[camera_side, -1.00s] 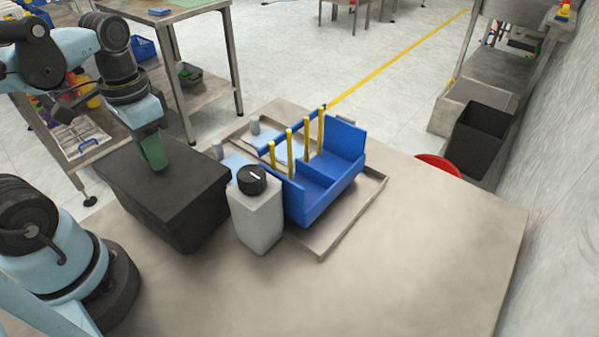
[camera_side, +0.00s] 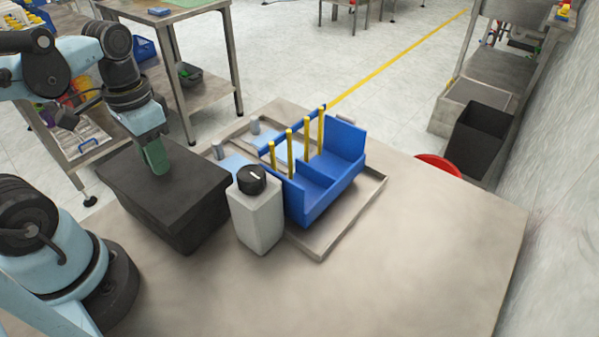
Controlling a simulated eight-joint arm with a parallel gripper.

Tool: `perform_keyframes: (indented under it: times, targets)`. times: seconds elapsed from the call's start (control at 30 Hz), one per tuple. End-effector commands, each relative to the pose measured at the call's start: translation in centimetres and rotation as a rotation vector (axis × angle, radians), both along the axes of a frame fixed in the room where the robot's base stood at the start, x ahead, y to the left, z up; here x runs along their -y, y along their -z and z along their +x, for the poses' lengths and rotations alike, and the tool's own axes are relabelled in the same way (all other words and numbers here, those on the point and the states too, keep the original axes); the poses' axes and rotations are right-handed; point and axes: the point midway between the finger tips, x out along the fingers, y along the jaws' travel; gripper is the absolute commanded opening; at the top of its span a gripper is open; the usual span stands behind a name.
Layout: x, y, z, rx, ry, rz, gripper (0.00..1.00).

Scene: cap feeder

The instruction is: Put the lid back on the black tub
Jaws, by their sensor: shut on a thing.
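The black tub (camera_side: 180,236) stands on the table at the left, in front of my arm's base. Its dark flat lid (camera_side: 185,188) lies over the tub's top, looking level and about in line with the walls. I cannot tell whether it is fully seated, as no clear gap shows. My gripper (camera_side: 156,160), with green fingers, points down at the far part of the lid and is shut on it. The exact grip point is hidden by the fingers.
A grey-white container with a black knob (camera_side: 257,218) stands close to the tub's right. Beside it, a blue caddy with yellow posts (camera_side: 328,172) sits in a shallow tray (camera_side: 345,225). The table's right and front (camera_side: 420,260) are clear.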

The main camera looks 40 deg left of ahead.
Motion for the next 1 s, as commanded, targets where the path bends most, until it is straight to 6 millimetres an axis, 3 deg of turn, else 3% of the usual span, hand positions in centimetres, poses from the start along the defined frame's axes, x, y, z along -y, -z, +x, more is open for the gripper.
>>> perform_keyframes:
  times: [0.17, 0.2, 0.37, 0.57, 0.77, 1.0]
  targets:
    - [0.00, -0.01, 0.01, 0.000, 0.000, 0.000, 0.00]
    - [0.00, -0.01, 0.01, 0.000, 0.000, 0.000, 0.28]
    - [0.00, -0.01, 0.01, 0.000, 0.000, 0.000, 0.52]
    - [0.00, -0.01, 0.00, 0.000, 0.000, 0.000, 0.54]
    - [0.00, 0.00, 0.00, 0.000, 0.000, 0.000, 0.80]
    - [0.00, -0.02, 0.00, 0.000, 0.000, 0.000, 0.80]
